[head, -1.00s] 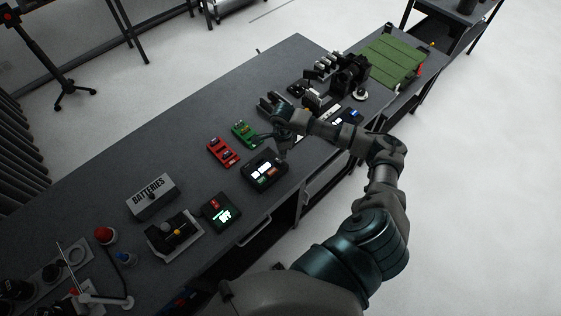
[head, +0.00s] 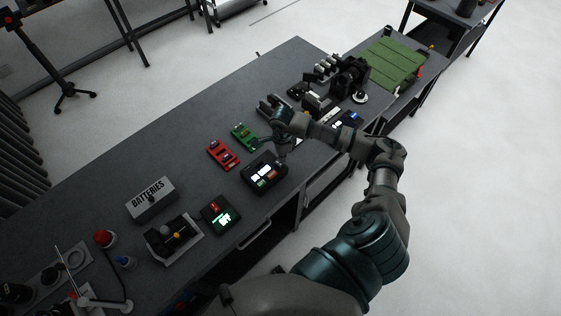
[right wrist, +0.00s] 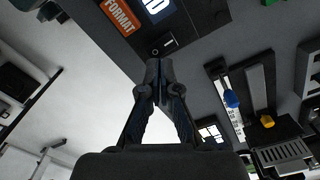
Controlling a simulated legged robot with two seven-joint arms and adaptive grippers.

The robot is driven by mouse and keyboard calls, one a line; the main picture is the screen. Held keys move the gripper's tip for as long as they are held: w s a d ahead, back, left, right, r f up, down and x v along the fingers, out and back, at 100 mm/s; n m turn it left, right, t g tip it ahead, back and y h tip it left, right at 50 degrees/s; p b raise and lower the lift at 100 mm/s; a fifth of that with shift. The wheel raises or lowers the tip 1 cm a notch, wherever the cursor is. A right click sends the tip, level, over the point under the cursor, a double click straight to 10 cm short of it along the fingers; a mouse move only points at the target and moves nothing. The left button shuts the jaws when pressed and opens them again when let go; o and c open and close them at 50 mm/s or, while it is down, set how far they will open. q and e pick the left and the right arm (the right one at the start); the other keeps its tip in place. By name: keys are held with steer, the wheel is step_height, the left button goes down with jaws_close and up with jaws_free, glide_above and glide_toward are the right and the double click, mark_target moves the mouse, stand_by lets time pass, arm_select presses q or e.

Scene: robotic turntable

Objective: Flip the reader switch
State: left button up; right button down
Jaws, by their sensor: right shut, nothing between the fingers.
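The reader appears to be the black box (head: 250,178) with lit white, green and orange panels, near the table's front edge. In the right wrist view, part of a black device with an orange FORMAT button (right wrist: 119,14) shows. Its small black rocker switch (right wrist: 162,47), marked O and I, lies just beyond my fingertips. My right gripper (head: 282,156) is at the box's far right corner; in the right wrist view its fingers (right wrist: 154,66) are shut and empty, close to the switch. I cannot tell whether they touch it. My left gripper is not in view.
Red (head: 222,155) and green (head: 244,137) modules lie behind the box. A second black device with a green screen (head: 221,215) and a BATTERIES box (head: 151,199) stand to the left. Darker equipment (head: 348,78) and a green mat (head: 394,57) are to the right. The back left tabletop is clear.

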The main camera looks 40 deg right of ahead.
steer(key=shift+a, duration=0.1)
steer(key=shift+a+r, duration=0.1)
steer(key=shift+a, duration=0.55)
steer(key=shift+d, duration=0.15)
steer(key=shift+d+f+b, duration=0.3)
steer(key=shift+f, duration=0.05)
steer(key=shift+d+f, duration=0.1)
steer(key=shift+f, duration=0.05)
steer(key=shift+a+f, duration=0.1)
steer(key=shift+a, duration=0.2)
steer(key=shift+a+f+b, duration=0.1)
steer(key=shift+b, duration=0.25)
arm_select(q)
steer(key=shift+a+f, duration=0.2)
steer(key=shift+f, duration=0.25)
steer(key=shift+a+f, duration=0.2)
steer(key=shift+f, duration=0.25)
arm_select(e)
steer(key=shift+f, duration=0.1)
